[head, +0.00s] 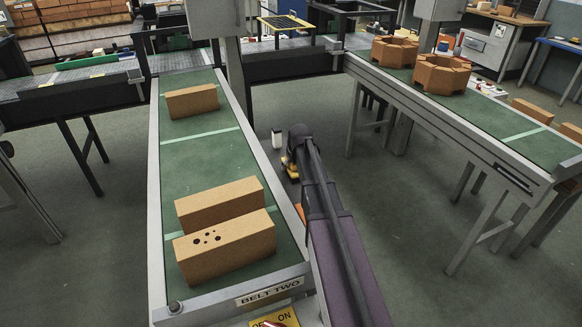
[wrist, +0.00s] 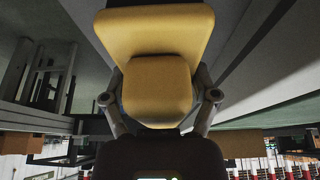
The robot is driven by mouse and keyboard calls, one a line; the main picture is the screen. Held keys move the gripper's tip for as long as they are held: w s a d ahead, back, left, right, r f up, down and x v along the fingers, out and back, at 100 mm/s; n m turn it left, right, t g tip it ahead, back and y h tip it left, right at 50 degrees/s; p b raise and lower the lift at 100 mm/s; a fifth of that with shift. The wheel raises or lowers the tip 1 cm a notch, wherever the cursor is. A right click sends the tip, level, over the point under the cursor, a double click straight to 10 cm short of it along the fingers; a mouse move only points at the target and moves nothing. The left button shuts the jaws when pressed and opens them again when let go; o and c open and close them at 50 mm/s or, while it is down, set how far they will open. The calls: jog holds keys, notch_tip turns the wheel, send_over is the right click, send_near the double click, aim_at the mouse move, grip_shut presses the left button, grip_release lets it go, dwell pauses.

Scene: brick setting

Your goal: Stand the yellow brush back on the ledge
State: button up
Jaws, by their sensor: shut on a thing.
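My gripper (wrist: 160,97) is shut on the yellow brush (wrist: 155,32). In the wrist view the brush fills the upper middle, with a wide flat part above and a rounded block between the two fingers. In the head view my gripper (head: 297,150) is low beside the right side of belt two, at the far end of my arm. A little yellow of the brush (head: 291,168) shows there; my arm and gripper hide most of it. I cannot make out the ledge with certainty in either view.
Belt two (head: 205,150) stands left of my arm with several bricks on it. A small white object (head: 277,138) is just left of my gripper. Another belt (head: 490,115) with octagonal clay blocks (head: 441,73) stands at right. Grey floor (head: 400,215) is open between them.

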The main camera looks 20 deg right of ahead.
jog(key=shift+f, duration=0.15)
jog(key=o, duration=0.9)
jog(key=shift+c, duration=0.2)
jog(key=p+v, duration=1.1)
jog(key=v, duration=0.1)
dwell(0.6)
